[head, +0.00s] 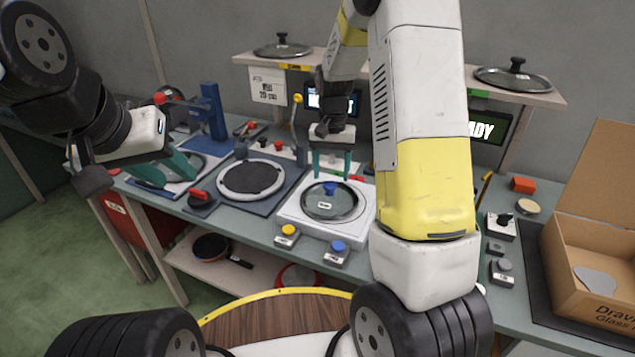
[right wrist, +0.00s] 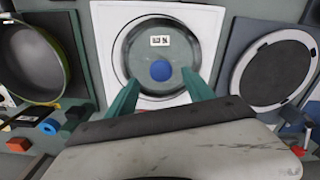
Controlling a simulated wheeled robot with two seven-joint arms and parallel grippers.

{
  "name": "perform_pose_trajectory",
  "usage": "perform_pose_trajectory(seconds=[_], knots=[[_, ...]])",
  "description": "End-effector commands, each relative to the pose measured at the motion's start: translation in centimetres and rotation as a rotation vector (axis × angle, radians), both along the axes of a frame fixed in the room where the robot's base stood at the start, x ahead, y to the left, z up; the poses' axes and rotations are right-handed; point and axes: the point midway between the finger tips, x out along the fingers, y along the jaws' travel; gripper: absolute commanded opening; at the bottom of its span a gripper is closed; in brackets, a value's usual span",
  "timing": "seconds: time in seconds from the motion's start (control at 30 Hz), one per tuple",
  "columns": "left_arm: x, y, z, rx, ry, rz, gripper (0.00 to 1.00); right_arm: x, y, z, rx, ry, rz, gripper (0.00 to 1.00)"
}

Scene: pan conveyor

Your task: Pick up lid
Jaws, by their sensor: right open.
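A round glass lid with a dark rim (head: 345,210) and a blue knob (head: 329,188) lies on a white square plate (head: 290,212) at the middle of the bench. In the right wrist view, the lid (right wrist: 188,42) shows a small white label and its blue knob (right wrist: 161,70). My right gripper (head: 332,176) points down above the lid.
Two more glass lids lie on the left shelf (head: 283,49) and right shelf (head: 513,80). A round dark plate (head: 250,178) is left of the white plate. Yellow (head: 288,231) and blue (head: 337,247) buttons stand in front. An open cardboard box (head: 600,225) is at right.

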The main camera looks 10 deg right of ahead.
Motion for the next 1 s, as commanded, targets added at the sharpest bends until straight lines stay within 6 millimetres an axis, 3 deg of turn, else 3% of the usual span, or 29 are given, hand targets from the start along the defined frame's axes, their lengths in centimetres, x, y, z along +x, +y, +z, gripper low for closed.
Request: perform_pose_trajectory(seconds=[0.33,0.63,0.93,1.0], knots=[[0.0,0.0,0.0,0.000,0.000,0.000,0.36,0.1,0.2,-4.7,0.001,0.002,0.000,0.61],[0.0,0.0,0.0,0.000,0.000,0.000,0.36,0.1,0.2,-5.2,0.001,-0.001,0.001,0.61],[0.0,0.0,0.0,0.000,0.000,0.000,0.36,0.1,0.2,-5.2,0.001,0.000,0.001,0.02],[0.0,0.0,0.0,0.000,0.000,0.000,0.36,0.1,0.2,-5.2,0.001,0.000,0.001,0.00]])
